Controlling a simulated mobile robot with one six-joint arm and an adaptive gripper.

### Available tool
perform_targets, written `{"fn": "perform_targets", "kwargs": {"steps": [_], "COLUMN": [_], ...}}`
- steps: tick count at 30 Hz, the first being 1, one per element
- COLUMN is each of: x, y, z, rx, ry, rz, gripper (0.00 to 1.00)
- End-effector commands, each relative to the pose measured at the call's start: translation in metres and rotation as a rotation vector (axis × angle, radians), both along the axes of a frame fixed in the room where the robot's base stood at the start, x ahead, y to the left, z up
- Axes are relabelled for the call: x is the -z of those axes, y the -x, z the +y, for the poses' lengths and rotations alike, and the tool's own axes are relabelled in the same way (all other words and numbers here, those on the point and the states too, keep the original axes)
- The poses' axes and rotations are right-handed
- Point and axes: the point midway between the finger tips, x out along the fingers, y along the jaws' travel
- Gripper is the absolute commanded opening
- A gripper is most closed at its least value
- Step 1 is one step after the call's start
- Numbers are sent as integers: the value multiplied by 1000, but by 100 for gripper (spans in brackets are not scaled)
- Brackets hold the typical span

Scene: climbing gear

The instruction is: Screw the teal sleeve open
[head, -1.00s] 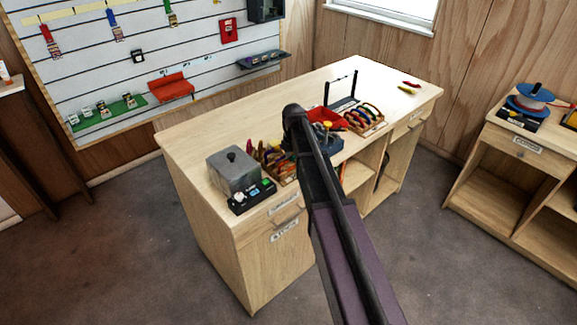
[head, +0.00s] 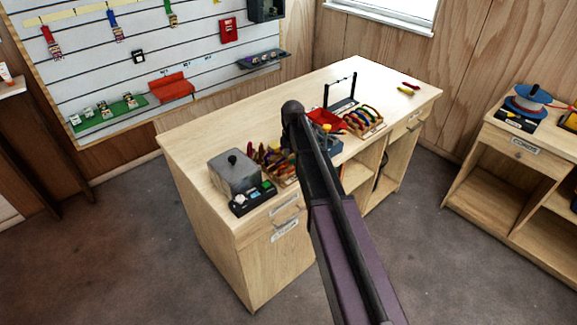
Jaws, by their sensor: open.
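I cannot make out a teal sleeve for certain in the head view. A small black tray (head: 252,198) at the near left of the workbench holds small white, teal and green pieces, too small to tell apart. Several coloured carabiner-like pieces stand in a wooden rack (head: 373,128) right of my arm. More coloured gear (head: 262,158) stands left of my arm. My arm rises from the lower right to a dark joint over the middle of the bench. My gripper does not show; the arm may hide it, along with part of the bench top.
The wooden workbench (head: 200,140) has a grey lidded box (head: 234,172) at its near left. A red tray (head: 324,119) and a dark upright frame (head: 341,92) stand behind my arm. Red and yellow tools (head: 407,89) lie far right. The back left bench top is clear.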

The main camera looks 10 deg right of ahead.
Motion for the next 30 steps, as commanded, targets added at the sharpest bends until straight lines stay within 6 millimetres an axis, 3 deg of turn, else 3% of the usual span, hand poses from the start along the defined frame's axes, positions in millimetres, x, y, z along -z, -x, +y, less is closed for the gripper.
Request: {"fn": "perform_targets", "kwargs": {"steps": [30], "x": [0], "y": [7], "z": [-4], "rx": [-1], "ry": [0], "rz": [0], "gripper": [63]}}
